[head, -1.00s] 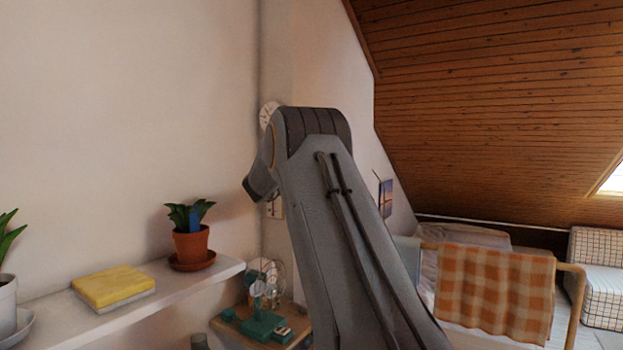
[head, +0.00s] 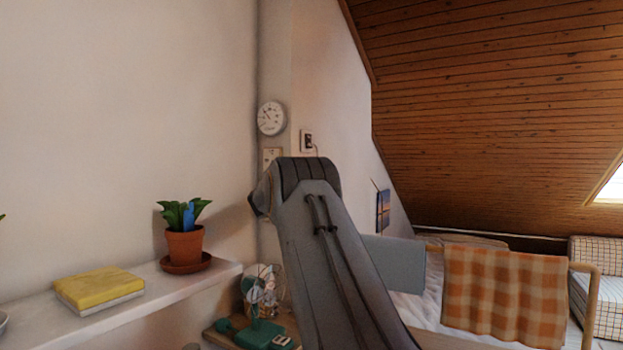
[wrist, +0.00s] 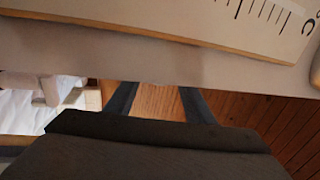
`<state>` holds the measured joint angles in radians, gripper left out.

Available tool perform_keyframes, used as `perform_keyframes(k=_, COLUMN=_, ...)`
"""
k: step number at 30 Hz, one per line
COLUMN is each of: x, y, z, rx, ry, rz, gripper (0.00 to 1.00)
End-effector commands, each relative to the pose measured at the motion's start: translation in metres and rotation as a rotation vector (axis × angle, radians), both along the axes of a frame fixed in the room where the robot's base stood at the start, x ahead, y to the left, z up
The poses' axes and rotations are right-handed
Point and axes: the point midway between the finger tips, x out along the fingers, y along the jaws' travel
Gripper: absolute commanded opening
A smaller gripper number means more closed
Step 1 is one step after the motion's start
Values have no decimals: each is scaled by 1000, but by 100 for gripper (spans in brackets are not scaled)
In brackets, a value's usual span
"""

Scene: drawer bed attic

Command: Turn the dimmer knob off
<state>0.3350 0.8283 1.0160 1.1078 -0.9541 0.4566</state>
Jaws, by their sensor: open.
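A pale wall plate (head: 271,156) is on the wall corner, just below a round white dial gauge (head: 270,118). My arm hides part of its lower side. I cannot tell at this size whether it carries the dimmer knob. A small dark-fronted wall fitting (head: 307,142) with a cord is to its right. My gripper (wrist: 158,97) is open in the wrist view, with nothing between its fingers. In the head view it is hidden behind my arm.
A white shelf (head: 150,293) at the left holds a potted plant (head: 185,247) and a yellow book (head: 98,288). A fan (head: 262,290) stands on a low wooden surface below. A bed rail with an orange checked blanket (head: 505,290) is at the right.

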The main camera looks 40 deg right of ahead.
Motion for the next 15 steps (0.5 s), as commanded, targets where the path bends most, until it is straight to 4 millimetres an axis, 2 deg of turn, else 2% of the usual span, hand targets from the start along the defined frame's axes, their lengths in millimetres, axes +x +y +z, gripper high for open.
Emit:
perform_keyframes(k=6, x=11, y=-24, z=6, rx=-1, ry=-1, rz=1, gripper=49)
perform_keyframes(k=15, x=18, y=-34, z=8, rx=0, ry=0, rz=4, gripper=49)
